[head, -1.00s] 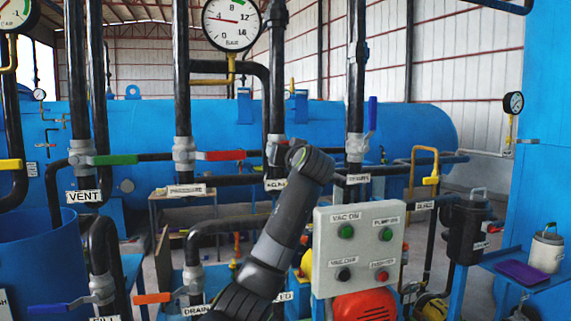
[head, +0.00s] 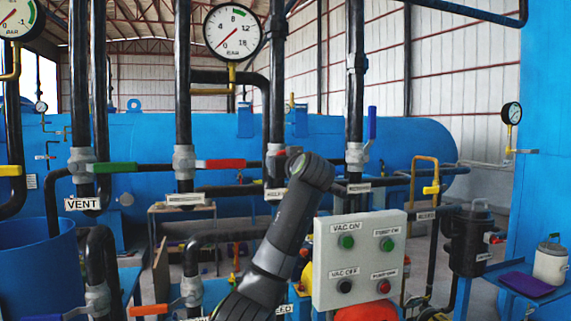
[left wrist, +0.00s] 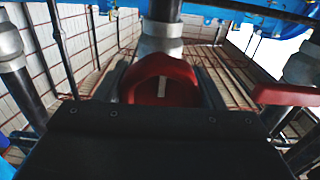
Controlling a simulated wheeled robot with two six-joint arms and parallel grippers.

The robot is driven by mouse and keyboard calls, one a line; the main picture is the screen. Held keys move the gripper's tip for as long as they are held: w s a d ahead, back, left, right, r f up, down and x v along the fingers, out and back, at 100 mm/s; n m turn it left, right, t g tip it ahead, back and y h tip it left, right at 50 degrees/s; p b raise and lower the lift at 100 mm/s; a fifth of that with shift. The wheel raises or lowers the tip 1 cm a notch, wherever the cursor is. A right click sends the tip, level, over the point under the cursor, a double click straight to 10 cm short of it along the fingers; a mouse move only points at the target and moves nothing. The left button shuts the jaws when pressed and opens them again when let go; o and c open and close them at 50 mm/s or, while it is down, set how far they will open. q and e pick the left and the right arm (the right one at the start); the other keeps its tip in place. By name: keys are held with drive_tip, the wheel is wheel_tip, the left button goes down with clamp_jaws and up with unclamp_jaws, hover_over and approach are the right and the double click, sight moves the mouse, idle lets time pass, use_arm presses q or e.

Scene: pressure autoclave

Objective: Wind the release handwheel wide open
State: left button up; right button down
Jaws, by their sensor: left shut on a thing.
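In the left wrist view the red handwheel (left wrist: 184,76), with a white stripe on its face, sits between the two fingers of my left gripper (left wrist: 160,86). The gripper is shut on it. The wheel is mounted in front of a grey valve body (left wrist: 160,45) on a dark vertical pipe. In the head view my left arm rises from the bottom centre and bends near the middle valve; my left gripper and most of the wheel are hidden behind it. The large pressure gauge (head: 233,33) above has its needle at lower left, near zero. My right gripper is not in view.
A grey button panel (head: 360,262) stands close to the right of my arm. Valves with a red lever (head: 225,164) and a green lever (head: 115,168) are at left. A blue lever (head: 372,122) stands upright at right. A large blue tank (head: 420,145) lies behind.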

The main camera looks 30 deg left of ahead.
use_arm(q)
drive_tip(key=o, duration=1)
drive_tip(key=shift+f, duration=0.1)
drive_tip(key=shift+d, duration=0.1)
drive_tip(key=b+v, duration=0.5)
drive_tip(key=v, duration=1.2)
drive_tip(key=shift+s+b, duration=0.2)
drive_tip(key=shift+b, duration=0.1)
